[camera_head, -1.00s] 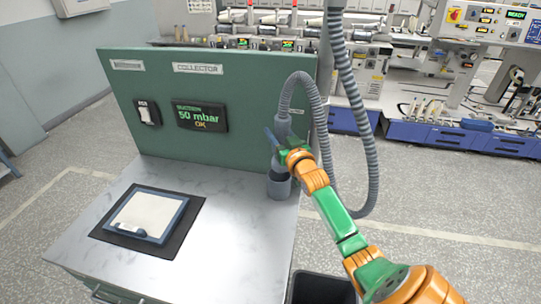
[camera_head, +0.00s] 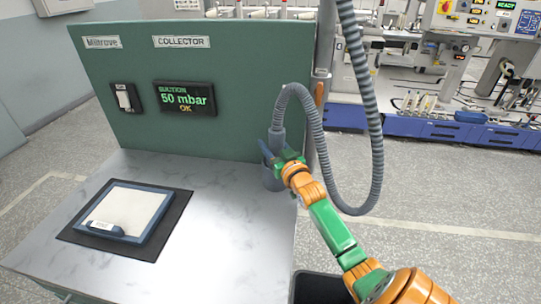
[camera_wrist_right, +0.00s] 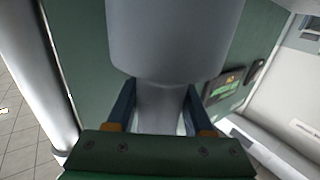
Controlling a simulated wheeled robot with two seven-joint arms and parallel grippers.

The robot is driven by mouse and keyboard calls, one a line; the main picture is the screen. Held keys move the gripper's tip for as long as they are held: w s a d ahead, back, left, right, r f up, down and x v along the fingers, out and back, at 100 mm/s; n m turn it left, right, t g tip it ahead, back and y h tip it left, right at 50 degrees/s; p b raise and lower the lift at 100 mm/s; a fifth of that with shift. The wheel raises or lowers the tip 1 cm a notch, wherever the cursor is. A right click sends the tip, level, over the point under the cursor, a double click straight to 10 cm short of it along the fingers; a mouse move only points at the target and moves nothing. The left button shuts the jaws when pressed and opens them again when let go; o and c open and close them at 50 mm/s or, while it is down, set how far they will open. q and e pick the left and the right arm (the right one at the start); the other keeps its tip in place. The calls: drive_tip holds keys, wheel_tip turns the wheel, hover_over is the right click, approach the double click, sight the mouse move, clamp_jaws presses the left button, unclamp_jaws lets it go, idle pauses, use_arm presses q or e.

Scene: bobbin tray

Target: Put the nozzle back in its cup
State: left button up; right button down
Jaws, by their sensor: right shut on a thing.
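The grey nozzle (camera_head: 277,137) hangs upright on the end of its ribbed hose, at the right end of the table. My right gripper (camera_head: 271,153) is shut on it. In the right wrist view the nozzle's wide body (camera_wrist_right: 175,40) is above and its narrower part stands between the fingers (camera_wrist_right: 158,112). My left gripper is not in view.
A green collector panel (camera_head: 120,70) with a suction display (camera_head: 187,98) stands behind the table. The ribbed hose (camera_head: 318,130) loops beside the arm. A framed pad (camera_head: 120,212) lies at the table's left. A dark bin (camera_head: 318,288) is at the lower right.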

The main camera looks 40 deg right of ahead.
drive_tip(key=shift+f, duration=0.8)
drive_tip(key=shift+w+r, duration=0.15)
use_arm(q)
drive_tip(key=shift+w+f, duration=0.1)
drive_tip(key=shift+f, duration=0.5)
use_arm(e)
drive_tip(key=shift+c, duration=1.4)
unclamp_jaws()
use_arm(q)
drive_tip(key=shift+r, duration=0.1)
use_arm(e)
drive_tip(key=v, duration=1.2)
drive_tip(key=shift+r, duration=0.1)
